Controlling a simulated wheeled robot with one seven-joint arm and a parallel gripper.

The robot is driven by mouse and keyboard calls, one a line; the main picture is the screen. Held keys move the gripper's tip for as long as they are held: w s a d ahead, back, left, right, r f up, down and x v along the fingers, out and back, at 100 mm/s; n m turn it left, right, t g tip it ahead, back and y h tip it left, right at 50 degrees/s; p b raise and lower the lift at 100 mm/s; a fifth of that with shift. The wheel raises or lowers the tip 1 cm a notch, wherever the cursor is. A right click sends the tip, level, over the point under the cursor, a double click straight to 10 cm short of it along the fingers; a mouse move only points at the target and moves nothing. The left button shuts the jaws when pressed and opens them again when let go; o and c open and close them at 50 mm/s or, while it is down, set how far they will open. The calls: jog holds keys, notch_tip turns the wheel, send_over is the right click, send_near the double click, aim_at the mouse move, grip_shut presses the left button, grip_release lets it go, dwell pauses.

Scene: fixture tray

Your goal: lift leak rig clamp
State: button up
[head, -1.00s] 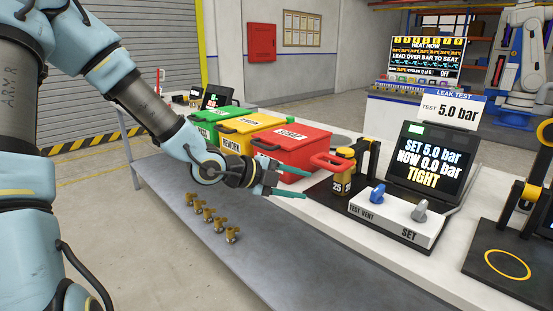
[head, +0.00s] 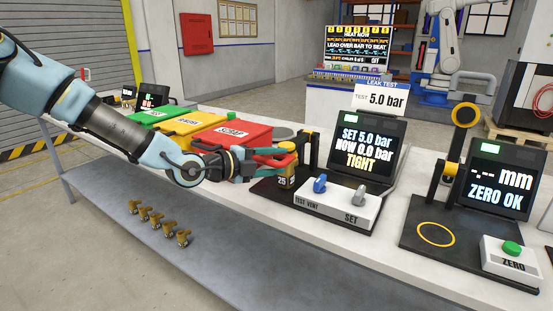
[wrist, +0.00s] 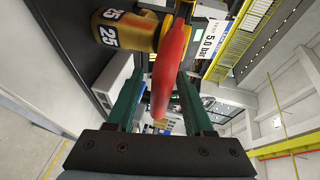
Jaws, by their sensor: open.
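The leak rig's clamp has a red handle (head: 284,158), partly hidden behind my gripper in the head view. It shows as a long red bar (wrist: 168,72) in the wrist view. My gripper (head: 277,165) is open at the handle, which lies between its two green fingers (wrist: 160,100); I cannot tell whether they touch it. A brass part marked 25 (head: 286,176) stands upright in the rig under the handle, and shows in the wrist view (wrist: 125,32). The rig's black post (head: 310,150) is behind it. The rig screen (head: 366,146) reads SET 5.0 bar, NOW 0.0 bar, TIGHT.
The TEST/VENT and SET panel (head: 338,204) is in front of the rig screen. A red scrap bin (head: 225,135) is close behind my gripper, with yellow and green bins beyond. A gauge station (head: 462,235) stands right. Brass parts (head: 157,219) sit on the lower shelf.

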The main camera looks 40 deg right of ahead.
jog(key=shift+d, duration=0.2)
jog(key=shift+s+f, duration=0.1)
jog(key=c, duration=0.8)
jog(key=shift+f, duration=0.1)
grip_shut()
